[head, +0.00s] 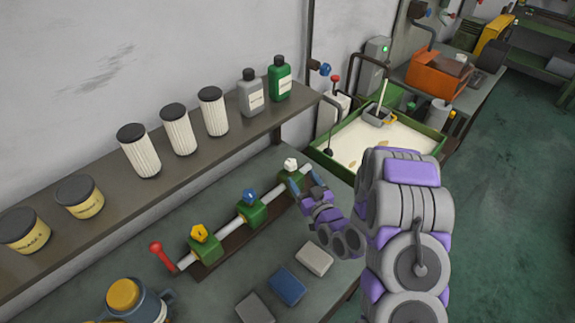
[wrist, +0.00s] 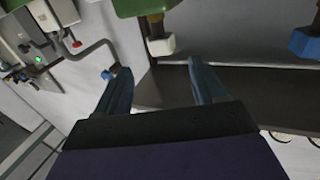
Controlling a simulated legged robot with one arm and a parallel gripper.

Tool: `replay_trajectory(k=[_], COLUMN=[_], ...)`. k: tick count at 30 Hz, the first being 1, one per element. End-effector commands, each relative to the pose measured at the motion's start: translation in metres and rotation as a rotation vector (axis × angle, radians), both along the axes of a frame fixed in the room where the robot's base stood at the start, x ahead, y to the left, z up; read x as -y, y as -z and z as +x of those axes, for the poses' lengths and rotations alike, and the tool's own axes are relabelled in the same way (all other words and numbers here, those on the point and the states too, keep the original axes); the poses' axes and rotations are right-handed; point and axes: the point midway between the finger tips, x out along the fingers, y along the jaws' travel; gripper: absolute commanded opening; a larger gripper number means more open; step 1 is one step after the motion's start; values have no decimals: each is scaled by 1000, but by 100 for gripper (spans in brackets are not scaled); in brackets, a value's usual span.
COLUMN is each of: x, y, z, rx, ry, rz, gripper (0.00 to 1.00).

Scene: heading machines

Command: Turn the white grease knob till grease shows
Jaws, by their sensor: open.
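The white grease knob (head: 290,164) sits on top of the far green block (head: 287,182) of a pipe with three valves. My gripper (head: 306,183) is close beside that block, on its right. In the wrist view the white knob (wrist: 161,46) hangs below the green block, as the picture is turned over. It lies just ahead of my gripper (wrist: 162,76), between the lines of the two blue fingers. The fingers are spread, empty and apart from the knob. I see no grease at the knob; the gripper hides part of the block's right side.
A blue knob (head: 249,196) and a yellow knob (head: 200,233) sit on the nearer blocks, with a red lever (head: 161,254) at the pipe's end. Filters and bottles stand on the shelf (head: 150,197) behind. Three small blocks, one of them blue (head: 287,286), lie in front.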

Motion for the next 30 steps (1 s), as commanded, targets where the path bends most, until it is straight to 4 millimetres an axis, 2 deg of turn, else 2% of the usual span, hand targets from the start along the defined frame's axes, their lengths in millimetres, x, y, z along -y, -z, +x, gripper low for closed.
replay_trajectory(k=[3,14,24,30], x=[-7,-18,-36,-48], y=[7,3,1,1], z=[6,23,76,94], rx=[-1,5,0,1], ry=[-7,-2,1,0], rz=[-7,-6,1,-3], gripper=[70,70,70,70])
